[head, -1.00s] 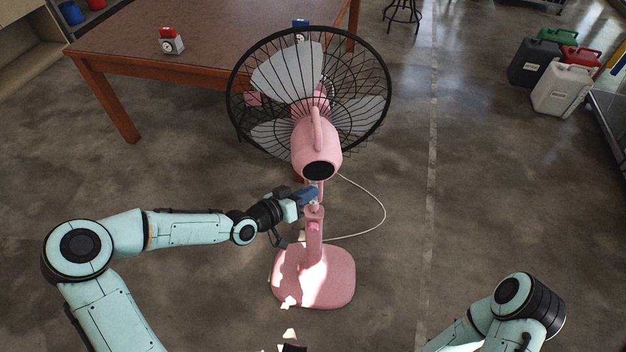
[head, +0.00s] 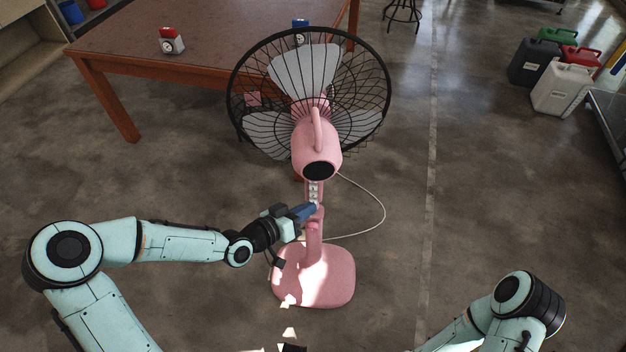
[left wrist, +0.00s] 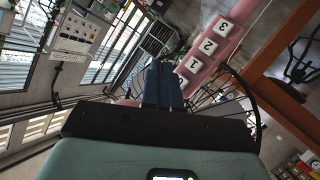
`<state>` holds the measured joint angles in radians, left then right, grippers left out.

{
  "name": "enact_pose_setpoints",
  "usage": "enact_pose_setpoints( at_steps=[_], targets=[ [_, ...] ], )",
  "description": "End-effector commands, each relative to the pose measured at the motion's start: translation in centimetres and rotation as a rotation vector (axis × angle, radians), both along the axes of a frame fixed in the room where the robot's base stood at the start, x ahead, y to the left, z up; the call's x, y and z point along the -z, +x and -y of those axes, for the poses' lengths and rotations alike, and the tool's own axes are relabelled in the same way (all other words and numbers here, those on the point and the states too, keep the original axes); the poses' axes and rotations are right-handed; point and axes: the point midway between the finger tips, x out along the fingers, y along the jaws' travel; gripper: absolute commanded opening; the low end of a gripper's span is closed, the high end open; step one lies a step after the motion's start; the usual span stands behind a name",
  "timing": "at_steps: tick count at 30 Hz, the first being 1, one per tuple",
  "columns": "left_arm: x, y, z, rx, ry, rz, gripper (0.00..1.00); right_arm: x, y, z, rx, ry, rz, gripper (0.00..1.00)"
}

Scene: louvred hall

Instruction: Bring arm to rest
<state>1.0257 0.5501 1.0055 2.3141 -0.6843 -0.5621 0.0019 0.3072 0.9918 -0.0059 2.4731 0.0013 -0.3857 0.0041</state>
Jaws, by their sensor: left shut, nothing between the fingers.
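A pink pedestal fan (head: 318,150) with a black wire cage stands on the floor ahead, its back toward me. Its stem carries white buttons (head: 313,190), which in the left wrist view are numbered 1, 2 and 3 (left wrist: 208,46). My left gripper (head: 314,208) has blue fingers that are shut and empty. In the head view the fingertips overlap the stem just below the buttons; I cannot tell whether they touch it. In the left wrist view the fingers (left wrist: 163,80) point toward the lower end of the button row. My right gripper is out of view.
A brown table (head: 190,40) with a red-and-white device (head: 171,42) stands behind on the left. A white cable (head: 383,210) loops right of the fan. Jerrycans (head: 562,90) stand far right. Floor between the fan and my right arm (head: 512,300) is clear.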

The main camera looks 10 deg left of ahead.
Motion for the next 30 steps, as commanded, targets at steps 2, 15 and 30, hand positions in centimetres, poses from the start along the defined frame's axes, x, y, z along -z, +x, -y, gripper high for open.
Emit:
enact_pose_setpoints(
  at_steps=[2,15,30],
  targets=[
    [0.0,0.0,0.0,0.000,0.000,0.000,0.00,0.0,0.0,0.0,0.000,0.000,0.000,0.67],
    [0.9,-0.3,0.2,-0.004,-0.010,-0.034,0.00,-0.2,0.1,0.0,0.000,0.000,0.001,0.67],
    [22.3,-20.6,3.2,-0.114,0.057,-1.070,0.00,-4.5,1.8,0.0,-0.001,0.000,0.020,0.67]
  ],
)
